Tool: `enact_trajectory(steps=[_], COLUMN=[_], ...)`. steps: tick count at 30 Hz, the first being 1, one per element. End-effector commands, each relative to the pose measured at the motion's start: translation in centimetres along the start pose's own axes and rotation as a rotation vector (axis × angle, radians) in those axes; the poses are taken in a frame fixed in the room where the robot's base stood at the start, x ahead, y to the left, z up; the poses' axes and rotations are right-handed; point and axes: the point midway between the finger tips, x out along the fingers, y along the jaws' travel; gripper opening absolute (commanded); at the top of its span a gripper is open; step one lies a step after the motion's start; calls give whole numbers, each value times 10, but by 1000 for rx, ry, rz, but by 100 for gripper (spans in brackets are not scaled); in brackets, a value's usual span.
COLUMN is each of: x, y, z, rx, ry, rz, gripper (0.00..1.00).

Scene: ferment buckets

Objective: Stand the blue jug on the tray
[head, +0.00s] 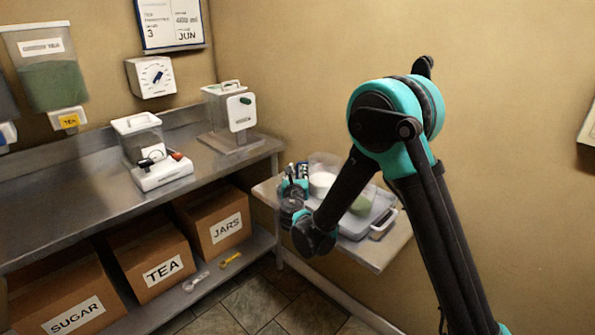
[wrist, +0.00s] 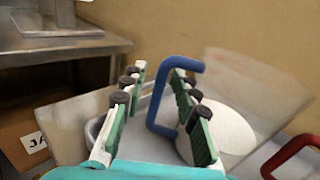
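The blue jug shows in the wrist view as a blue handle (wrist: 158,98) on a see-through body with a white round area inside or behind it. My gripper (wrist: 155,115) is open, with a green-padded finger on each side of the handle. The right finger is close to the handle; I cannot tell if they touch. In the head view my gripper (head: 296,185) is over the left part of the small side table, beside clear vessels. A grey tray (head: 352,234) lies on that table, partly hidden by my arm and the vessels.
A red handle (wrist: 290,157) stands to the right in the wrist view. The long steel counter (head: 75,200) at left holds two devices, with labelled boxes (head: 165,265) below.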

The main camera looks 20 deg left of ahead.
Motion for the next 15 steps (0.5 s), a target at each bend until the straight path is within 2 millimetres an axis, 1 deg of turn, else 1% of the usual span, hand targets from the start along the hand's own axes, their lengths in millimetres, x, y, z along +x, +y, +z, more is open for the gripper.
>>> enact_trajectory(steps=[7,11,15], x=[-1,-18,-46], y=[0,0,1], z=[3,3,3], rx=[0,0,0], ry=[0,0,0], rz=[0,2,3], gripper=[30,30,30])
